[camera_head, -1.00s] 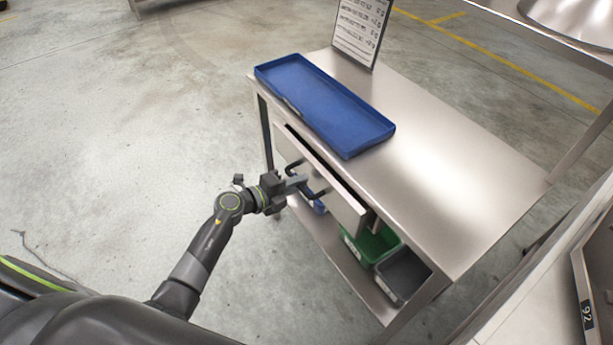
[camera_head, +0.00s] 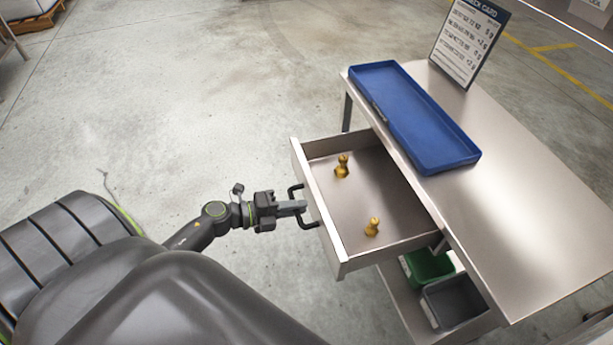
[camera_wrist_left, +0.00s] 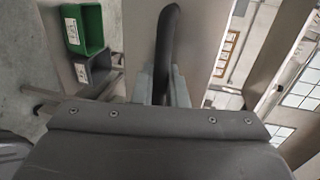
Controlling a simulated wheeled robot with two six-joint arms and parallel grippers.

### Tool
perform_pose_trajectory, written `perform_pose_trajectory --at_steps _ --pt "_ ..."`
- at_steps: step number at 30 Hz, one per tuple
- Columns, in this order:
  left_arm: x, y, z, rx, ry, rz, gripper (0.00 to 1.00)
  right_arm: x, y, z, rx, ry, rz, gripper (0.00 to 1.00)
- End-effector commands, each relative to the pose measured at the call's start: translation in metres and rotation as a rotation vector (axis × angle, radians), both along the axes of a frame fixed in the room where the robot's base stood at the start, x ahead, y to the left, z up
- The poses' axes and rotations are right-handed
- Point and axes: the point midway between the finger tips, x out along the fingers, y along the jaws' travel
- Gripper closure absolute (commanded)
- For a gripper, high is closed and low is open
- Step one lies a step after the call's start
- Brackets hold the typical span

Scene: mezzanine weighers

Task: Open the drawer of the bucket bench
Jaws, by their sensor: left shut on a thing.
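The metal bucket bench (camera_head: 530,190) stands at the right in the head view. Its drawer (camera_head: 330,228) is pulled well out toward my arm. Two brass weights, one farther back (camera_head: 342,167) and one nearer (camera_head: 372,227), stand on the drawer floor. The dark drawer handle (camera_head: 296,192) is on the drawer front. My left gripper (camera_head: 300,206) is shut on this handle. The left wrist view shows the dark handle bar (camera_wrist_left: 168,45) between the two fingers (camera_wrist_left: 162,85). My right gripper is not in view.
A blue tray (camera_head: 458,158) lies on the bench top, with a check card (camera_head: 468,40) standing behind it. A green bucket (camera_head: 428,268) and a grey bucket (camera_head: 455,300) sit on the lower shelf. The concrete floor at the left is mostly clear.

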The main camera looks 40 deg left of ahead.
Motion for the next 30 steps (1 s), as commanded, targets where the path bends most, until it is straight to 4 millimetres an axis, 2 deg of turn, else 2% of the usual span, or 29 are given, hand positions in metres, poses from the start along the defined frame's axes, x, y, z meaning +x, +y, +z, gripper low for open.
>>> perform_pose_trajectory --at_steps 14,15,18,30 --pt "-0.0043 0.0032 -0.0006 0.001 0.001 0.000 1.00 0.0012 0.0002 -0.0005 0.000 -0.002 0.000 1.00" --pt "-0.0042 0.0032 -0.0005 0.001 0.001 0.000 0.84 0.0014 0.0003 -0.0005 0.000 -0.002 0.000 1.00" --pt "-0.0041 0.0031 -0.0004 0.001 0.001 0.000 0.71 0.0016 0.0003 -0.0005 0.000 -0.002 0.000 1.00" --pt "-0.0040 0.0031 -0.0001 0.000 0.000 0.000 0.71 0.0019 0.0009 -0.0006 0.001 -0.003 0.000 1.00"
